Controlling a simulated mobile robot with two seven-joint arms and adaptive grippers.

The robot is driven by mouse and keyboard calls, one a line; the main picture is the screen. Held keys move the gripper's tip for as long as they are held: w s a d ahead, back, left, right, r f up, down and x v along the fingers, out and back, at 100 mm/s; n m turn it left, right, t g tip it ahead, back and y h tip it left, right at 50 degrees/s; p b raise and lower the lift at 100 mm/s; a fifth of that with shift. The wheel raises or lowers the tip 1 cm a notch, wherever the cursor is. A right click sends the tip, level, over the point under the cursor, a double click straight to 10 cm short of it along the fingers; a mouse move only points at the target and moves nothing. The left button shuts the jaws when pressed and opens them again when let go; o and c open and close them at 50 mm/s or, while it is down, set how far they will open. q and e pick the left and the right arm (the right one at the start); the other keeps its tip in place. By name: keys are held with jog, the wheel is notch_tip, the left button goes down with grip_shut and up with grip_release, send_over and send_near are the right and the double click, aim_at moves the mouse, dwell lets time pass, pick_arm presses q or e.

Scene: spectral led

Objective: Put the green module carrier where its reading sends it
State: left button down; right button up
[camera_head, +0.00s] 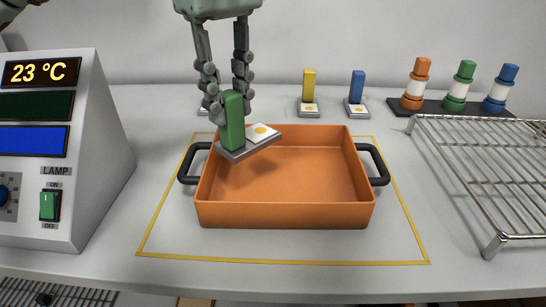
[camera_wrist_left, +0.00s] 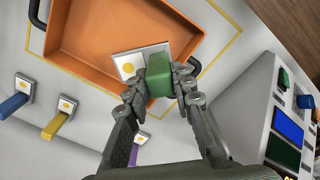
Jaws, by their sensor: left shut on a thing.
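The green module carrier (camera_head: 233,124) is a green upright block on a flat grey plate with a white pad and a yellow dot. My left gripper (camera_head: 228,97) is shut on the green block and holds it over the back left part of the orange tray (camera_head: 285,214). The carrier also shows in the left wrist view (camera_wrist_left: 158,75), between the fingers of my left gripper (camera_wrist_left: 159,84). Its plate looks turned at an angle to the tray. The instrument's display (camera_head: 41,72) reads 23 °C. My right gripper is not in view.
Yellow (camera_head: 309,88) and blue (camera_head: 357,88) carriers stand behind the tray; a purple one (camera_wrist_left: 134,154) is partly hidden. Orange, green and blue banded posts (camera_head: 466,84) stand back right. A wire rack (camera_head: 480,165) is at right. A lamp switch (camera_head: 49,205) is at left. Yellow tape (camera_head: 290,261) surrounds the tray.

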aim_at(271, 131)
pick_arm(q)
jog(key=d+f, duration=0.1)
jog(key=f, duration=0.1)
jog(key=s+d+f, duration=0.1)
jog(key=d+f, duration=0.1)
jog(key=s+d+f, duration=0.1)
jog(key=d+f, duration=0.1)
jog(key=shift+d+f+p, duration=0.1)
jog(key=shift+f+p, duration=0.2)
jog(key=shift+f, duration=0.4)
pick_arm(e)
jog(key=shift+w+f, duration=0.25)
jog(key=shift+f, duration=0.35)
pick_arm(q)
jog(key=shift+f, duration=0.1)
jog(key=c, duration=1.3)
grip_release()
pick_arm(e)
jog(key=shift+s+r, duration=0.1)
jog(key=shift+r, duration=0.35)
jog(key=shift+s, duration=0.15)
